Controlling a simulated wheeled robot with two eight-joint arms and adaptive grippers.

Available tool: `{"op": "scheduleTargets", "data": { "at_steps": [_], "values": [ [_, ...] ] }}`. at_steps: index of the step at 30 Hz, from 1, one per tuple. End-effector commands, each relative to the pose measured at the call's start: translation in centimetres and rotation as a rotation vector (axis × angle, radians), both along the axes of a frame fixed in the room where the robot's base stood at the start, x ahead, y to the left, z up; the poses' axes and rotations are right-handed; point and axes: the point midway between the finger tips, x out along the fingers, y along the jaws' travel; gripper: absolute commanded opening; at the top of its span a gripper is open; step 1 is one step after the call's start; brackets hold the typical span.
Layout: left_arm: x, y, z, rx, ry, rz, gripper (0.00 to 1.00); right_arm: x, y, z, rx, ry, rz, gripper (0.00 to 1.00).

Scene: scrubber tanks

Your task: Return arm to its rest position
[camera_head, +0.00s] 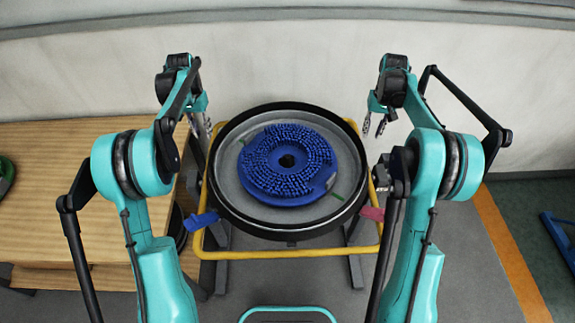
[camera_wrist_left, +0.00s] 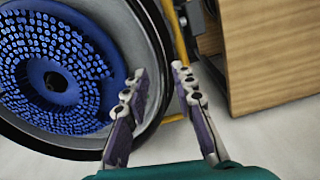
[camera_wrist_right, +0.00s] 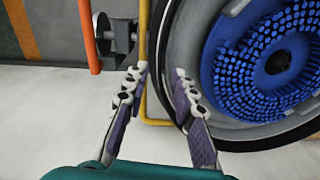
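My left gripper (camera_head: 204,124) hangs at the left rim of the round tank in the head view. In the left wrist view my left gripper (camera_wrist_left: 158,82) has its two fingers apart with nothing between them. My right gripper (camera_head: 375,124) hangs at the right side of the tank. In the right wrist view my right gripper (camera_wrist_right: 156,80) also has its fingers apart and is empty. Both arms reach forward from the lower part of the head view, bent at the elbows.
The black-rimmed tank (camera_head: 289,233) holds a blue bristled disc brush (camera_head: 262,181) and stands on a yellow-framed stand (camera_head: 290,254). A wooden table (camera_head: 60,150) is at the left. Grey floor lies at the right, with an orange stripe (camera_head: 510,255).

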Motion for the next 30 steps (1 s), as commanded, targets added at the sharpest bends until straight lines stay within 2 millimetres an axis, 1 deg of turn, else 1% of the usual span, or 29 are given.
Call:
{"op": "scheduleTargets", "data": {
  "at_steps": [15,17,19,20,23,24,26,27,29,30],
  "values": [
    [0.0,0.0,0.1,0.000,-0.001,0.000,0.26,0.0,0.0,0.1,0.000,-0.001,0.000,0.26],
    [-0.3,-0.2,0.4,0.000,-0.005,0.000,0.26,-0.3,0.2,0.5,-0.001,-0.006,0.001,0.26],
    [-0.9,-0.6,1.3,0.003,-0.019,0.002,0.26,-0.9,0.5,1.3,-0.003,-0.020,0.004,0.26],
    [-1.2,-0.8,1.8,0.004,-0.029,0.003,0.26,-1.3,0.8,1.9,-0.005,-0.029,0.006,0.26],
    [-3.2,-1.9,4.2,0.011,-0.075,0.010,0.26,-3.2,1.9,4.2,-0.012,-0.075,0.014,0.26],
    [-4.3,-2.4,5.2,0.012,-0.098,0.013,0.26,-4.3,2.5,5.3,-0.014,-0.097,0.018,0.26],
    [-6.1,-3.3,6.6,0.016,-0.135,0.020,0.26,-6.1,3.3,6.7,-0.018,-0.134,0.024,0.26],
    [-7.4,-3.8,7.5,0.017,-0.159,0.023,0.26,-7.4,3.8,7.6,-0.021,-0.158,0.028,0.26],
    [-9.3,-4.6,8.5,0.019,-0.196,0.029,0.26,-9.3,4.6,8.6,-0.024,-0.195,0.034,0.26],
    [-10.7,-5.1,9.1,0.019,-0.220,0.033,0.26,-10.7,5.1,9.2,-0.027,-0.218,0.038,0.26]
  ]
}}
